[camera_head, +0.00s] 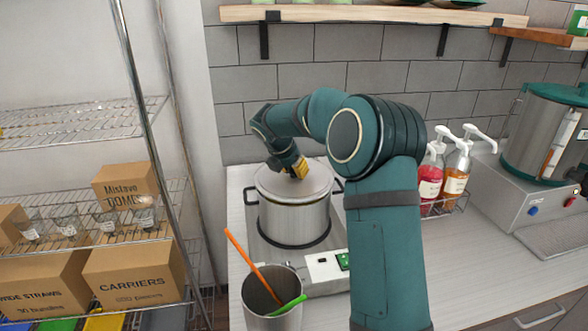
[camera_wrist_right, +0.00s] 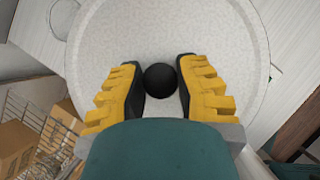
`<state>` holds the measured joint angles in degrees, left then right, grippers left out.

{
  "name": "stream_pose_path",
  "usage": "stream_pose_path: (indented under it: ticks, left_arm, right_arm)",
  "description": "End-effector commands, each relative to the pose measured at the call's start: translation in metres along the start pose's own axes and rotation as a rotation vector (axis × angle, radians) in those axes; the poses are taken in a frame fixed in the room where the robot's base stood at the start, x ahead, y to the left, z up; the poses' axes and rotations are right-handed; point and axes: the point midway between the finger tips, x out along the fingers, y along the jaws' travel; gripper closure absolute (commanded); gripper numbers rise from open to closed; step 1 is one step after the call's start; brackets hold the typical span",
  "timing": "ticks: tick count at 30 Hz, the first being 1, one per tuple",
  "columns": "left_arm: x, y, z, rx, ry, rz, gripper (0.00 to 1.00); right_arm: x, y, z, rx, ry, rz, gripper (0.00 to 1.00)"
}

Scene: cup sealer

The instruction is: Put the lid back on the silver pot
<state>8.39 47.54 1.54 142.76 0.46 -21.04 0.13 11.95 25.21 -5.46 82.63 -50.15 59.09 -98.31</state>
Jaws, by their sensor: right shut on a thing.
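The silver pot (camera_head: 295,220) stands on a hot plate on the counter in the head view. Its round lid (camera_head: 270,184) is over the pot's mouth, roughly level; I cannot tell whether it rests fully on the rim. My right gripper (camera_head: 299,173) reaches down over the lid from above. In the right wrist view its yellow fingers stand on both sides of the black lid knob (camera_wrist_right: 160,80), and the gripper is shut on it. The pale lid (camera_wrist_right: 160,30) fills much of that view. My left gripper is not in view.
A metal cup (camera_head: 272,318) with an orange and a green utensil stands in front of the hot plate (camera_head: 325,268). Pump bottles (camera_head: 457,172) are in a rack to the right, partly behind my arm. A wire shelf (camera_head: 80,250) with boxes stands at the left.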

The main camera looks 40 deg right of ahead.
Motion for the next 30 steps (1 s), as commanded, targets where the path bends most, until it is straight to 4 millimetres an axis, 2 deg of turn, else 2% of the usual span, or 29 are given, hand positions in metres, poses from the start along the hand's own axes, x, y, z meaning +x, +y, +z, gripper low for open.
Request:
stream_pose_path:
  ticks: [30]
  left_arm:
    - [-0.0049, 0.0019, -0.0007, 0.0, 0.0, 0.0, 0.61]
  right_arm:
    - [0.0023, -0.0001, -0.0012, 0.0, 0.0, 0.0, 1.0]
